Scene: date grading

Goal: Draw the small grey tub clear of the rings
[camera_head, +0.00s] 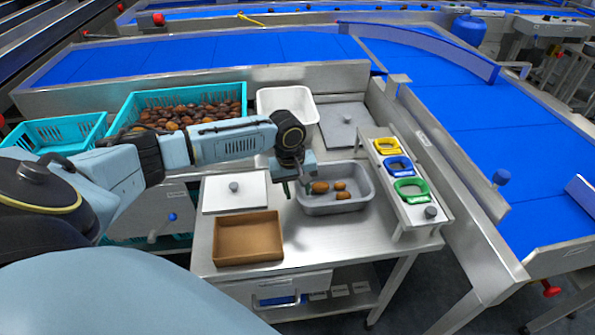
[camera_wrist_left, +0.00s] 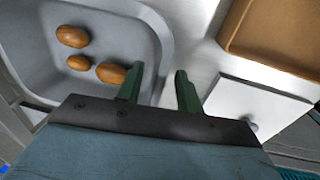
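The small grey tub (camera_head: 335,208) stands on the steel table, with several brown dates (camera_head: 340,186) in it. In the left wrist view the tub (camera_wrist_left: 110,22) fills the upper left. Its right rim lies close beside the stand with the yellow ring (camera_head: 387,146), blue ring (camera_head: 398,166) and green ring (camera_head: 410,188); I cannot tell if they touch. My left gripper (camera_head: 294,190) is at the tub's left rim. In the left wrist view its fingers (camera_wrist_left: 160,85) are open, one on each side of the rim, with a gap showing between them. My right gripper is not in view.
A brown open box (camera_head: 248,228) and a white board with a knob (camera_head: 225,200) lie left of the tub. A white bin (camera_head: 290,92) and a grey lidded plate (camera_head: 345,128) are behind. Bare tabletop (camera_head: 330,240) shows in front of the tub.

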